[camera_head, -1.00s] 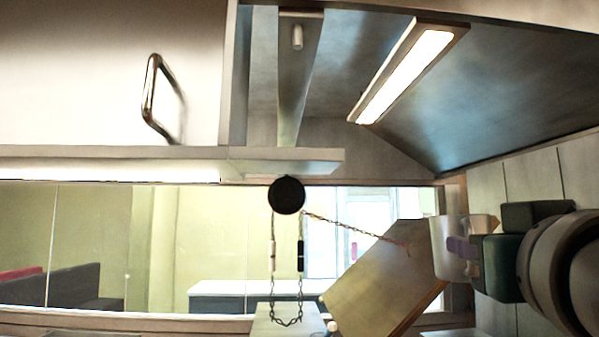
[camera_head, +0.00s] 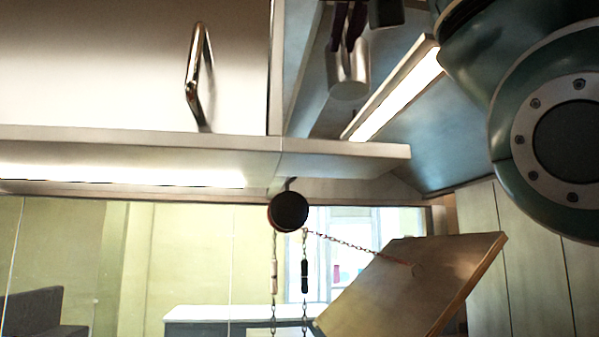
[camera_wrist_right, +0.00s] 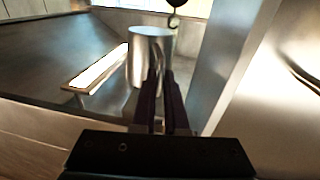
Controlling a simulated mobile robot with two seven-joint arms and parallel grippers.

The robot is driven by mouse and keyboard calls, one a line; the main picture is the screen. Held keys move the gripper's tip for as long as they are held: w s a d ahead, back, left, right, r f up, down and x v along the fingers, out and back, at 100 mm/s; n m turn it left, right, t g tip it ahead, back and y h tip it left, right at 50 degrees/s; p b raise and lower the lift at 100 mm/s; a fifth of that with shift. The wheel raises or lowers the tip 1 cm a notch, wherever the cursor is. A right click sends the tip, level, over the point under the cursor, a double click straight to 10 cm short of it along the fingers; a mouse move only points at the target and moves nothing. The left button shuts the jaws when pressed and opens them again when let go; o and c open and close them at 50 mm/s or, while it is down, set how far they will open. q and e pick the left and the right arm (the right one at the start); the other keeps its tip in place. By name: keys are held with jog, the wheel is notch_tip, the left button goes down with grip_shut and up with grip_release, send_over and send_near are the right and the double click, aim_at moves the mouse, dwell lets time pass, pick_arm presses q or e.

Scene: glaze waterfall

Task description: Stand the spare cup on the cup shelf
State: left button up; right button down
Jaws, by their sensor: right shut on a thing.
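The spare cup (camera_head: 348,76) is a plain grey metallic cup, high in the upper middle of the head view, in front of the range hood. My right gripper (camera_head: 346,40) reaches it from above in the picture, with its dark purple fingers shut on it. The wrist view shows the cup (camera_wrist_right: 150,62) just beyond the fingers (camera_wrist_right: 163,95), which meet at its near side, seemingly at a handle. A ledge (camera_head: 345,150) runs under the cabinet, below the cup in the picture; I cannot tell if it is the cup shelf. My left gripper is out of view.
The lit hood lamp (camera_head: 395,88) is right of the cup. A white cabinet (camera_head: 100,65) with a metal handle (camera_head: 197,75) is at left. Below the ledge, a black round knob (camera_head: 289,211) carries hanging chains, and one runs to a tilted board (camera_head: 415,285).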

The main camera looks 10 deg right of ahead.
aim_at(344, 73)
notch_tip(344, 73, down, 6)
jog(key=p, duration=0.3)
jog(key=shift+a+r, duration=0.1)
jog(key=shift+a, duration=0.05)
notch_tip(344, 73, down, 4)
jog(key=shift+r+p, duration=0.1)
jog(key=shift+p, duration=0.8)
jog(key=shift+f, duration=0.2)
jog(key=c, duration=0.9)
grip_release()
jog(key=shift+r, duration=0.1)
jog(key=shift+c, duration=0.2)
